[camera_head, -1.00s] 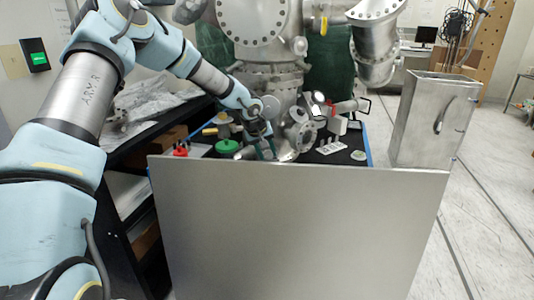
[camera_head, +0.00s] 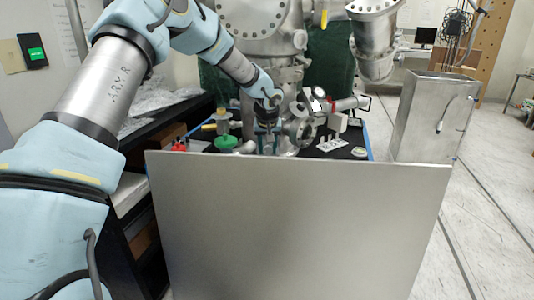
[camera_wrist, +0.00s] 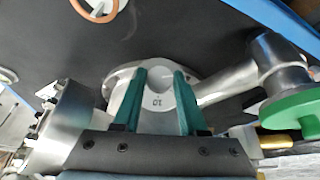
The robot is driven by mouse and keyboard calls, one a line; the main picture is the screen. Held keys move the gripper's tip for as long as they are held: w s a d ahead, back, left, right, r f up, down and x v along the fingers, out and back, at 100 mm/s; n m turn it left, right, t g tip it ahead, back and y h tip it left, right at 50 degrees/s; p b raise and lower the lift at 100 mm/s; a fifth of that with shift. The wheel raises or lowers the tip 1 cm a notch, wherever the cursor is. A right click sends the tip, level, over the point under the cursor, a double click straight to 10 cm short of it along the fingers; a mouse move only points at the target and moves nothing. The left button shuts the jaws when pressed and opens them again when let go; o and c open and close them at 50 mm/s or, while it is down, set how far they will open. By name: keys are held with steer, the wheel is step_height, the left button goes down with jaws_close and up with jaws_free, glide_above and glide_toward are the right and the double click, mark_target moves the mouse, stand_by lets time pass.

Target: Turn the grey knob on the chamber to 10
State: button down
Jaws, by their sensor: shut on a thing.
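The metal chamber (camera_head: 258,18) stands at the back of the bench, with flanges and bolts. In the wrist view the grey knob (camera_wrist: 157,101), a rounded metal piece, lies between the two green fingers of my gripper (camera_wrist: 160,76). The fingers are shut on it from both sides. A small dark marking on the knob looks like 10, but it is small and seen at an odd angle. In the head view my gripper (camera_head: 268,148) points down beside the chamber, and the knob is hidden there.
A green round handle (camera_wrist: 300,108) on a metal pipe is close at the right of the wrist view. A bolted flange (camera_wrist: 62,118) is at the left. A large grey panel (camera_head: 298,230) stands in front of the bench. A metal box (camera_head: 430,118) is at the right.

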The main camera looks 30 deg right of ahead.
steer(key=m+t+y+b, duration=0.1)
steer(key=b, duration=0.1)
steer(key=m+t+y+b, duration=0.1)
steer(key=m+y+b, duration=0.1)
steer(key=shift+s+d+f+y, duration=0.2)
steer(key=shift+d+y, duration=0.1)
steer(key=shift+d, duration=0.1)
steer(key=m+t+y+b, duration=0.2)
steer(key=t+b, duration=0.1)
steer(key=shift+s+m, duration=0.1)
steer(key=shift+m, duration=0.3)
steer(key=shift+c, duration=2.2)
jaws_free()
steer(key=b+v, duration=0.1)
steer(key=v, duration=0.9)
steer(key=shift+s+d+r, duration=0.15)
steer(key=shift+s+d, duration=0.1)
steer(key=shift+s, duration=0.05)
